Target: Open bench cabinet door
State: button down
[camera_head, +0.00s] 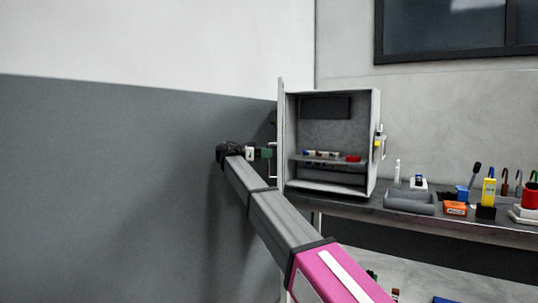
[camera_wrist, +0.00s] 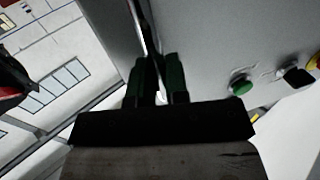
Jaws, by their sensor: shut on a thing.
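The bench cabinet (camera_head: 376,150) stands on the bench in the head view, with its front open and its inside showing. Its door (camera_head: 281,135) is swung out at the left side and seen nearly edge-on. My gripper (camera_head: 270,153) is at the outer face of the door, shut on the door handle (camera_head: 273,168). In the wrist view the two dark green fingers of my gripper (camera_wrist: 160,80) close around the narrow handle bar (camera_wrist: 149,35), beside a grey panel.
Small items stand on the cabinet's inner shelf (camera_head: 325,160). A plain wall lies left of the door.

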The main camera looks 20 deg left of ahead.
jog(key=shift+w, duration=0.15)
jog(key=c, duration=1.1)
grip_release()
jog(key=shift+c, duration=0.2)
jog(key=v, duration=0.7)
jog(key=shift+a, duration=0.25)
